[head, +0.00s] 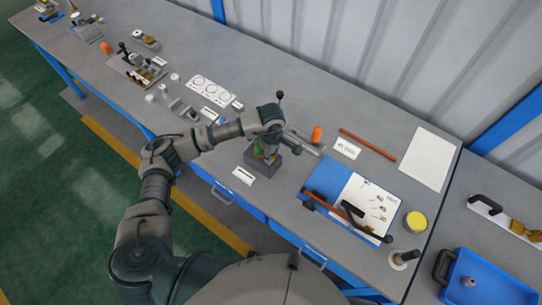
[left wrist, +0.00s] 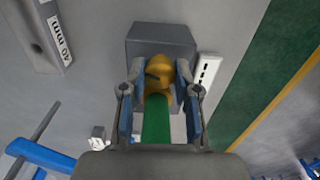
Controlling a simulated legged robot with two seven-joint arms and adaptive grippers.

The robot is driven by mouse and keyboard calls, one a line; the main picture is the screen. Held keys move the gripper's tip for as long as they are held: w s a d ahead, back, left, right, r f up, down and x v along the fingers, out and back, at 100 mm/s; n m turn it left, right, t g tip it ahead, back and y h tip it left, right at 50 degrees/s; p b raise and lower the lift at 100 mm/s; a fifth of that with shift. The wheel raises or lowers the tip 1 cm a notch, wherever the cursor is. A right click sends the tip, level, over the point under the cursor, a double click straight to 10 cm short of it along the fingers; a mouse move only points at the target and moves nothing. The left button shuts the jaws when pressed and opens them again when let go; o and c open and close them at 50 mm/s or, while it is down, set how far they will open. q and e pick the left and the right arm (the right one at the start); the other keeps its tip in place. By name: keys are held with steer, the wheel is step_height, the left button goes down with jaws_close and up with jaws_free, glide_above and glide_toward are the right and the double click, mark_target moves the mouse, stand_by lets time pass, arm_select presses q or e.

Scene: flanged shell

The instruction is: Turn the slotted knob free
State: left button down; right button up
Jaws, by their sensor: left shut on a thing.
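The slotted knob (left wrist: 158,78) is brass-yellow with a dark slot and sits at the grey block (left wrist: 160,40) in the left wrist view. A green cylinder (left wrist: 157,122) runs from the knob back toward my palm, between the fingers. My left gripper (left wrist: 160,75) has one finger on each side of the knob and is shut on it. In the head view my left gripper (head: 265,148) points down over the dark grey block (head: 262,163), and the arm hides most of the knob. My right gripper is not in view.
A white label (head: 243,175) lies left of the block. A grey bar (head: 305,143) and an orange cylinder (head: 317,134) are close on the right. A blue tray with a white sheet (head: 322,180) lies farther right. Several fixtures stand along the bench to the left.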

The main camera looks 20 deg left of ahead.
arm_select(q)
steer(key=n+b, duration=0.1)
steer(key=n, duration=0.1)
steer(key=shift+d+n+b, duration=0.1)
steer(key=shift+n+b, duration=0.2)
steer(key=shift+n, duration=0.8)
steer(key=shift+r+b, duration=0.1)
steer(key=shift+b, duration=0.2)
steer(key=shift+w, duration=0.1)
steer(key=c, duration=0.8)
jaws_free()
steer(key=shift+c, duration=0.2)
step_height(320, 180, up, 12)
